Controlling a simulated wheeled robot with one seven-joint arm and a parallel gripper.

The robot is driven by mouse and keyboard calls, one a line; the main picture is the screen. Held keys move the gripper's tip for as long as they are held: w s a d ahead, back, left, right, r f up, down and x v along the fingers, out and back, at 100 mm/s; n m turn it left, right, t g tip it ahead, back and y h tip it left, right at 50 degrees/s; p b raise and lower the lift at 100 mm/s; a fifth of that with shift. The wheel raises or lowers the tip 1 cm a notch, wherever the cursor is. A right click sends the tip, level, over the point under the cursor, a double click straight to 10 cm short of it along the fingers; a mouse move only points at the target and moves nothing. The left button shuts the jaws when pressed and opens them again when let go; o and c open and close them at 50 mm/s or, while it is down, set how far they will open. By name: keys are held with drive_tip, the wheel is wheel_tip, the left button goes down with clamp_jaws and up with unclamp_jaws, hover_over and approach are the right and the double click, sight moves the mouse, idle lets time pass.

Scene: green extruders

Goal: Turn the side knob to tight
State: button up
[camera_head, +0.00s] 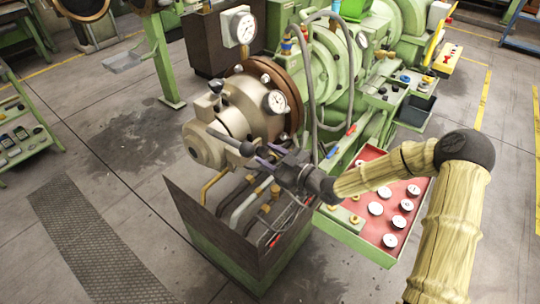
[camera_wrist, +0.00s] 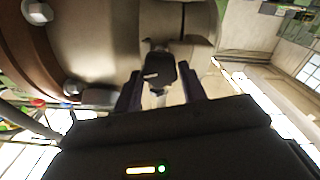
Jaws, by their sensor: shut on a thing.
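The side knob (camera_head: 247,149) is a dark rounded handle end on a rod at the front of the beige metal extruder barrel (camera_head: 235,118). My gripper (camera_head: 262,156) reaches in from the right and is shut on the side knob. In the wrist view the black knob (camera_wrist: 159,70) sits between the two dark fingers of my gripper (camera_wrist: 160,84), with the beige barrel behind it. The fingers partly cover the knob, and no tight mark can be made out.
The floor at left is mostly open.

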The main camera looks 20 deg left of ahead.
drive_tip(key=shift+m, duration=0.5)
drive_tip(key=m, duration=0.4)
drive_tip(key=shift+b, duration=0.4)
drive_tip(key=m, duration=0.5)
drive_tip(key=shift+w+m, duration=0.15)
drive_tip(key=shift+m, duration=0.25)
drive_tip(key=m, duration=0.5)
drive_tip(key=shift+d+f, duration=0.1)
drive_tip(key=m, duration=0.5)
drive_tip(key=shift+f+b, duration=0.1)
drive_tip(key=shift+b, duration=0.3)
drive_tip(key=shift+w+m, duration=0.1)
drive_tip(key=shift+m, duration=0.3)
drive_tip(key=o, duration=1)
